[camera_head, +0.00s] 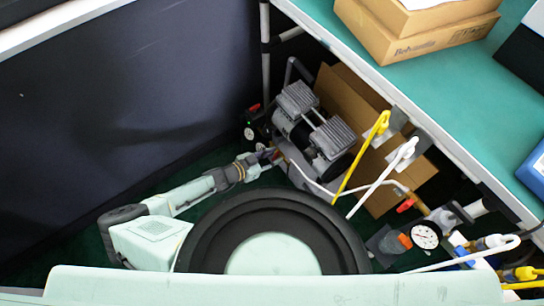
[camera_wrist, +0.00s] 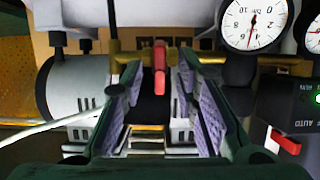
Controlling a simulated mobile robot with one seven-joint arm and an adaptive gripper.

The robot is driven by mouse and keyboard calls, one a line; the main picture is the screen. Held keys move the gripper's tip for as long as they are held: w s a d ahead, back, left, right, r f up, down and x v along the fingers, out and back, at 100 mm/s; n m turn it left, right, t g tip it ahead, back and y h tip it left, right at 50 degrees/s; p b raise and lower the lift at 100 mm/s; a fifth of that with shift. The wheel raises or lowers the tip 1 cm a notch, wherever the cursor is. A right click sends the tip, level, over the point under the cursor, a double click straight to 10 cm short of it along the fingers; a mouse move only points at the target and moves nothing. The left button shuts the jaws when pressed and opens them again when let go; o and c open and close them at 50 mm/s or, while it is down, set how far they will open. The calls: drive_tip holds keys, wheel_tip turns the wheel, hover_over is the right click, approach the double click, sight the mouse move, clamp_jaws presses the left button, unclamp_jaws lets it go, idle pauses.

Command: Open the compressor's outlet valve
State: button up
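The compressor (camera_head: 313,125) stands on the floor under the bench, with two grey ribbed motor heads. Its tank and brass pipe fill the background of the wrist view. A red valve lever (camera_wrist: 159,58) hangs from the brass pipe there, in line with the gap between my fingers. My gripper (camera_wrist: 158,85) is open, with purple pads on both sides of the lever and visible gaps to it. In the head view my gripper (camera_head: 273,156) reaches the compressor's left side, and the lever at the fingertips is too small to make out.
A white hose (camera_head: 310,180) and a yellow cord (camera_head: 360,160) run beside the compressor. Cardboard (camera_head: 345,90) stands behind it. The bench edge (camera_head: 400,95) overhangs at right; a dark panel (camera_head: 130,90) closes the left.

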drive_tip(key=shift+c, duration=0.4)
clamp_jaws()
drive_tip(key=shift+m, duration=0.3)
drive_tip(key=m+b, duration=0.1)
drive_tip(key=m, duration=0.1)
drive_tip(key=shift+m, duration=0.4)
drive_tip(key=m+b, duration=0.1)
drive_tip(key=m, duration=0.2)
drive_tip(key=shift+s+m, duration=0.1)
drive_tip(key=shift+m, duration=0.3)
drive_tip(key=m+g+b, duration=0.1)
drive_tip(key=m, duration=0.4)
drive_tip(key=shift+f+m+b, duration=0.1)
drive_tip(key=shift+m+b, duration=0.2)
drive_tip(key=shift+b, duration=0.05)
drive_tip(key=m+b, duration=0.1)
drive_tip(key=m, duration=0.4)
drive_tip(key=shift+m, duration=0.3)
drive_tip(key=shift+s, duration=0.1)
